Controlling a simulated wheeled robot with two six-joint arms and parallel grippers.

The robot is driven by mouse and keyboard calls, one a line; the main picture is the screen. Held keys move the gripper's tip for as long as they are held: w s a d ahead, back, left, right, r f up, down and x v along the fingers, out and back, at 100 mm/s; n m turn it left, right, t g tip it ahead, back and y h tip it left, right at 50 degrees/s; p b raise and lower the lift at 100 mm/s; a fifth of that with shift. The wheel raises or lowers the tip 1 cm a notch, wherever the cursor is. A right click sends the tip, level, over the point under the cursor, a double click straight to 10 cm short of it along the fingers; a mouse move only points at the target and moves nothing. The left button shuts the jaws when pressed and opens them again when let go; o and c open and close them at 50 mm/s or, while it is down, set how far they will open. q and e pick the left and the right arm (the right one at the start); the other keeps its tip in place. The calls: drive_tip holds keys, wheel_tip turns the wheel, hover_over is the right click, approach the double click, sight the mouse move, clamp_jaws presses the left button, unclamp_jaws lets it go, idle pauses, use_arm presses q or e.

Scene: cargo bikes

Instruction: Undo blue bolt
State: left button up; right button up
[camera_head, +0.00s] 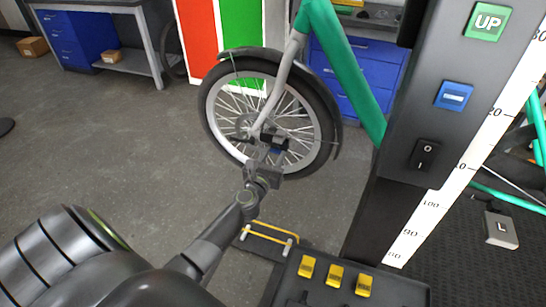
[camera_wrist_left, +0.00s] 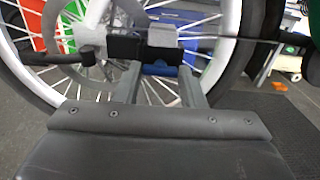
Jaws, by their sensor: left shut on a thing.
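The bicycle's spoked wheel (camera_head: 213,103) hangs from a silver fork (camera_head: 283,80) under a green frame. The blue bolt (camera_head: 277,151) is a small blue piece at the wheel hub. It also shows in the left wrist view (camera_wrist_left: 160,70), below a dark block at the axle and between my fingers. My left gripper (camera_head: 270,153) reaches up to the hub and is shut on the blue bolt; its fingers also show in the left wrist view (camera_wrist_left: 158,78). The fingertips and part of the bolt are hard to make out. My right gripper is not in view.
A black fender (camera_head: 337,130) curves around the wheel. A dark column (camera_head: 415,120) with UP, minus and power buttons stands at right, beside a white ruler. Three yellow switches (camera_head: 335,277) are on a dark panel below. A yellow bar (camera_head: 268,233) is near the floor. Open grey floor lies left.

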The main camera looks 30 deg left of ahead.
use_arm(q)
drive_tip(key=o, duration=1)
drive_tip(key=b+v, duration=0.1)
drive_tip(key=v, duration=1.6)
drive_tip(key=shift+s+a, duration=0.1)
drive_tip(key=shift+s, duration=0.15)
drive_tip(key=shift+f, duration=0.1)
